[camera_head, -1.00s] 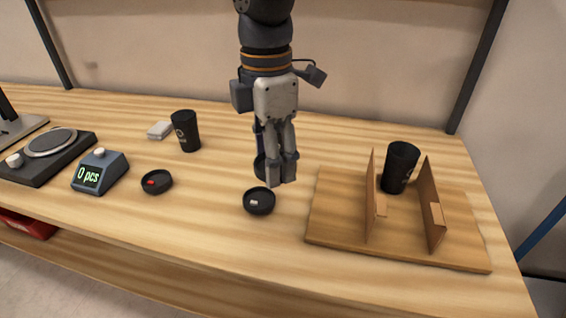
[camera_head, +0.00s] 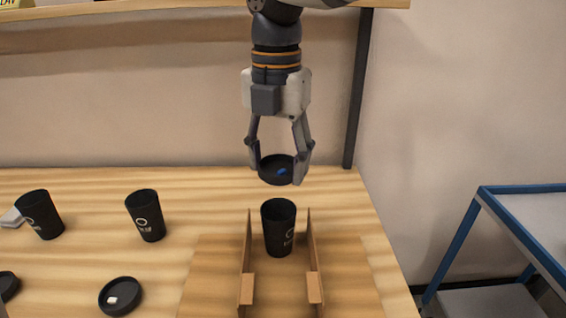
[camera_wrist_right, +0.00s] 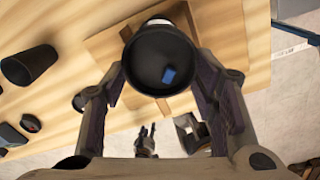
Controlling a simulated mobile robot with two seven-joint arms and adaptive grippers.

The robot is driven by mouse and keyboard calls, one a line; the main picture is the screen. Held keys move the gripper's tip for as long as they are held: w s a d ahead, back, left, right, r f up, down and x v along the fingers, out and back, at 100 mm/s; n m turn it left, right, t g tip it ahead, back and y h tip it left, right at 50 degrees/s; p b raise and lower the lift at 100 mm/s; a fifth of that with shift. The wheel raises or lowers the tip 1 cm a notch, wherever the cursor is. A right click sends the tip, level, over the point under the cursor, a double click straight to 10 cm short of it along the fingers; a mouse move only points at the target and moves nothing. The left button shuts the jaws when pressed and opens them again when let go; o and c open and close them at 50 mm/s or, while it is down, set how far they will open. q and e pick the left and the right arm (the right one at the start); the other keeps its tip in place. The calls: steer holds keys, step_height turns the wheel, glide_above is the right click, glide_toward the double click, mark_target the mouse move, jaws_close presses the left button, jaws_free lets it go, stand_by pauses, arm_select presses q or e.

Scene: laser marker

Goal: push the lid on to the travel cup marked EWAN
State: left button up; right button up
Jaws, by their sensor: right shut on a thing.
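My right gripper (camera_head: 279,165) is shut on a black round lid (camera_head: 272,177) with a blue mark on it. The lid is held roughly level, just above and slightly behind a black travel cup (camera_head: 279,230), with a gap between them. That cup stands upright between two thin brown walls and carries a light print that I cannot read. In the right wrist view the lid (camera_wrist_right: 158,50) sits between both fingers (camera_wrist_right: 160,88) and hides most of what is under it. My left gripper does not show in the head view.
The wooden board (camera_head: 205,275) with its left wall (camera_head: 246,262) and right wall (camera_head: 313,262) surrounds the cup. Two more black cups, one in the middle (camera_head: 146,217) and one at left (camera_head: 40,215), stand left. A white-marked lid (camera_head: 121,296) lies in front. A blue-framed cart (camera_head: 458,235) is at right.

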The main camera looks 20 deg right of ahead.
mark_target(276, 174)
step_height(276, 174, down, 4)
steer(key=shift+a+f+b, duration=0.15)
steer(key=shift+f+b, duration=0.05)
steer(key=shift+b, duration=0.15)
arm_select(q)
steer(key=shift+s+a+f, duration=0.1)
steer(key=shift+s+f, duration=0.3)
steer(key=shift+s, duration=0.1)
arm_select(e)
steer(key=shift+f, duration=0.95)
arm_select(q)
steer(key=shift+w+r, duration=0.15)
arm_select(e)
steer(key=shift+r, duration=0.1)
arm_select(q)
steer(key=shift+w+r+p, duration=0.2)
steer(key=shift+p, duration=0.1)
arm_select(e)
steer(key=shift+f, duration=0.2)
steer(key=o, duration=1)
steer(key=shift+o, duration=0.5)
steer(key=o, duration=0.4)
